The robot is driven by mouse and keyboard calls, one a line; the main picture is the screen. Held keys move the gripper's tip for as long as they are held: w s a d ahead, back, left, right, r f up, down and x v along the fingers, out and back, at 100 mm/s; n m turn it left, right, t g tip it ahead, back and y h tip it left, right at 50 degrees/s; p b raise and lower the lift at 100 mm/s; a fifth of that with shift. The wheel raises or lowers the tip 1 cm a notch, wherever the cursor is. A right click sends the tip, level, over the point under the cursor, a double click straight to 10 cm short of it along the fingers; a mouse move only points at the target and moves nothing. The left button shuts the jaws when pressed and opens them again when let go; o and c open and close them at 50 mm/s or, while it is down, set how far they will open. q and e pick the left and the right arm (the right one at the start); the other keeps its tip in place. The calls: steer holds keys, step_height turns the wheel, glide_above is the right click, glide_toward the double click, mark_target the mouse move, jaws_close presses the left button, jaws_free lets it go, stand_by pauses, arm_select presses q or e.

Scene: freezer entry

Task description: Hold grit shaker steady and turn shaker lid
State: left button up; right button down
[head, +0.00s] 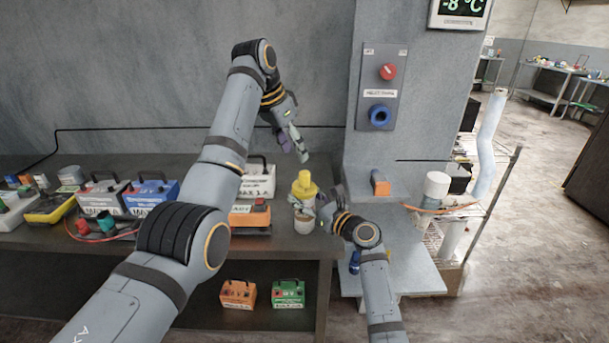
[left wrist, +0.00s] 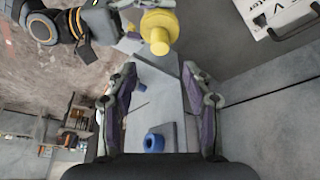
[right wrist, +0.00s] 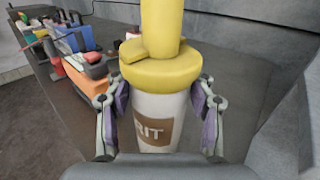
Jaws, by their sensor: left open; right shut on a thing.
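The grit shaker has a white body (right wrist: 160,112) with a brown label and a yellow lid (right wrist: 160,72) with a tall yellow knob. In the head view the yellow lid (head: 304,185) sits on the body (head: 304,218) near the right end of the bench. My right gripper (head: 325,218) is shut on the body from the right, one finger on each side below the lid. My left gripper (head: 303,157) is open and empty, above and behind the lid. In the left wrist view the lid (left wrist: 159,30) is beyond the fingertips, not between them.
Battery boxes, including a blue one (head: 150,192) and an orange one (head: 250,215), stand along the bench (head: 285,243) left of the shaker. A wall panel with a red knob (head: 388,72) and blue socket (head: 380,116) is on the pillar. A grey ledge (head: 405,262) lies right.

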mark_target(304, 173)
arm_select(q)
steer(key=x, duration=1)
jaws_close()
steer(key=shift+n, duration=0.4)
steer(key=n+y, duration=0.1)
steer(key=n, duration=0.1)
steer(key=n+t+y, duration=0.1)
steer(key=n, duration=0.2)
steer(key=shift+n, duration=0.3)
steer(key=shift+n+t+y, duration=0.3)
steer(key=shift+n+y, duration=0.6)
steer(key=shift+n, duration=1.3)
